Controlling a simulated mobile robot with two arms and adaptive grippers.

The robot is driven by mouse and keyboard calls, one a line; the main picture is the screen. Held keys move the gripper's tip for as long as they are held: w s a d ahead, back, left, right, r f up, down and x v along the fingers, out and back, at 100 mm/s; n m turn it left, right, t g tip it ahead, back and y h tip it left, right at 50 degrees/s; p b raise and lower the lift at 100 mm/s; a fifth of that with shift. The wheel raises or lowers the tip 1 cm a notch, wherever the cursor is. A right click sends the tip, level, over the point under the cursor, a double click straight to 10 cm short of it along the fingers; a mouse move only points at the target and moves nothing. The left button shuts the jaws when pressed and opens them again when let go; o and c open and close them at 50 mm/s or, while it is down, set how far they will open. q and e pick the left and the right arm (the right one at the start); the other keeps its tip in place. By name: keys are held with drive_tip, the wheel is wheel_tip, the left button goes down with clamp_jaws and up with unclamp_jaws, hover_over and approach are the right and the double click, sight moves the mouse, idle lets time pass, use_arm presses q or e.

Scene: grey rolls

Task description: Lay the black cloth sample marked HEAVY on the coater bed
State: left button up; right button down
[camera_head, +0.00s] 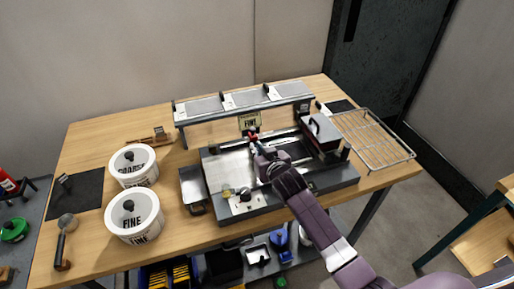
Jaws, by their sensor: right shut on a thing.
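The coater (270,203) stands mid-table with a bare light-grey bed (228,170). My right gripper (254,138) is over the back of the bed, shut on a small red part (252,133); the gripper hides most of it, and I cannot tell what it belongs to. A black cloth-like sheet (86,197) lies flat at the table's left end. Another dark piece (338,105) lies at the back right, partly hidden by the coater. I cannot read HEAVY on either one. My left gripper is not in view.
Two white tubs, COARSE (133,167) and FINE (134,218), stand left of the coater. A raised rack (245,103) with grey panels spans behind it. A wire rack (374,138) lies at the right. A grey tray (194,186) sits beside the coater.

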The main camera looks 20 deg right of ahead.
drive_tip(key=shift+f, duration=0.1)
drive_tip(key=c, duration=2)
unclamp_jaws()
drive_tip(key=v, duration=1.2)
